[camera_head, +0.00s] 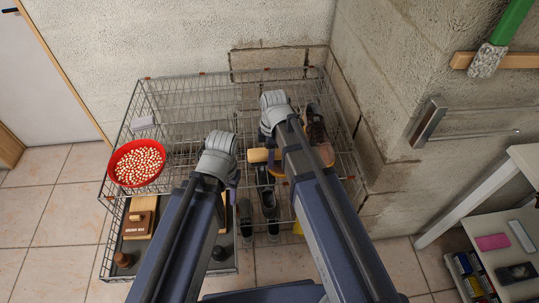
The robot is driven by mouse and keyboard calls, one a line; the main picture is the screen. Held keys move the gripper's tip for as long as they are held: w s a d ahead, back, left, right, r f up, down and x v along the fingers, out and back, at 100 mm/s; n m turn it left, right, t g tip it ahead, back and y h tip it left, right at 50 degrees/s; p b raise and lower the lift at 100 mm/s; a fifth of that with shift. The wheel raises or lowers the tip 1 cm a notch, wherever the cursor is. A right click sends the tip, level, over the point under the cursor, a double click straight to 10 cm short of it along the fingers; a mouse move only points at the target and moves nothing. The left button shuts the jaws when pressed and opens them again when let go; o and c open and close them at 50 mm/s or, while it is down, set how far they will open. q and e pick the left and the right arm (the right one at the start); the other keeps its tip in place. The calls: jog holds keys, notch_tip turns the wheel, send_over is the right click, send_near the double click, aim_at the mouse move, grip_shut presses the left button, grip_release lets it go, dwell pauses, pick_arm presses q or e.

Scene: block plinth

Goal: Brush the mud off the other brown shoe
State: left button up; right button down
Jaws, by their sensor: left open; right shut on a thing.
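A brown shoe (317,126) with dark laces is on the right end of the wire rack's upper level, partly behind my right arm. I cannot make out mud on it. A brush with a pale wooden back (259,156) shows just left of my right forearm. My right gripper (272,153) is mostly hidden by its own arm; it is shut and appears to hold this brush, beside the shoe. Whether the brush touches the shoe is hidden. My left gripper (230,192) is open over the rack's middle, mostly covered by its wrist.
The wire rack (190,92) stands against the wall. A red bowl of pale pieces (137,163) sits at its left. Below are a dark tray (187,250) with wooden items (138,223) and dark shoes (268,202).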

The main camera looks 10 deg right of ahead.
jog(key=shift+r+p, duration=1.75)
jog(key=shift+r, duration=0.45)
notch_tip(320, 180, up, 3)
jog(key=p, duration=0.3)
